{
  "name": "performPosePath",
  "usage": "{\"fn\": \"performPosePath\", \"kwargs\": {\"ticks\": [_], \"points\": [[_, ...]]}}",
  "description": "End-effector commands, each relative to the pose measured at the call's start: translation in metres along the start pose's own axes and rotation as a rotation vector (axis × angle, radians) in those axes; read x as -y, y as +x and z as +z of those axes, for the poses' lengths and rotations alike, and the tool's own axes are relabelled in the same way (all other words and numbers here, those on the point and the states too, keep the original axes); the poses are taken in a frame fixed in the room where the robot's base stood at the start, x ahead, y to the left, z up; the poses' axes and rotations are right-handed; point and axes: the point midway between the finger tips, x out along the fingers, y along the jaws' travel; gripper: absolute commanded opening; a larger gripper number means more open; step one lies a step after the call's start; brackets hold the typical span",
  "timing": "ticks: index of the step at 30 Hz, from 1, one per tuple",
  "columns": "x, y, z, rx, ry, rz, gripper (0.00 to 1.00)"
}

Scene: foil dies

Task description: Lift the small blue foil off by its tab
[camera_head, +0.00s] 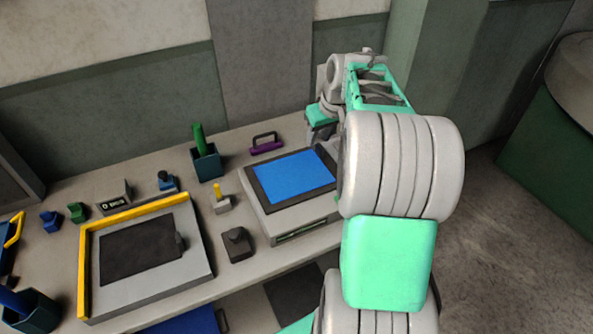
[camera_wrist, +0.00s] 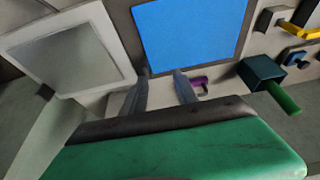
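A flat blue foil (camera_head: 293,177) lies on a dark plate on top of a light grey box (camera_head: 285,225). It also shows in the wrist view (camera_wrist: 190,35), just beyond my fingers. I cannot make out its tab clearly. My gripper (camera_wrist: 160,88) has its two grey fingers apart, with no object visible between them. The fingers point toward the foil's near edge in the wrist view. In the head view my gripper is at the box's far right side, and its fingertips are hidden. I cannot tell whether they touch anything.
A purple handle (camera_head: 266,147) and a dark cup (camera_head: 208,164) with a green rod stand behind the box. A yellow-edged frame (camera_head: 150,285) and a dark knob block (camera_head: 237,245) are left. In the wrist view, a pale framed panel (camera_wrist: 105,45) lies left of the foil.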

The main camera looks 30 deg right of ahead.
Motion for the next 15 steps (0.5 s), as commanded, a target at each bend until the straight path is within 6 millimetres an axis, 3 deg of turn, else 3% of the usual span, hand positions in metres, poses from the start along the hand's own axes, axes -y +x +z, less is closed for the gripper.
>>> {"fn": "performPosePath", "kwargs": {"ticks": [1,3,11,15], "points": [[-0.018,0.002,-0.003,-0.009,0.007,0.007,0.35],[-0.030,0.005,-0.006,-0.017,0.004,0.010,0.35],[-0.032,0.037,-0.006,-0.019,0.003,0.010,0.35],[-0.032,0.062,-0.003,-0.019,0.004,0.011,0.35]]}}
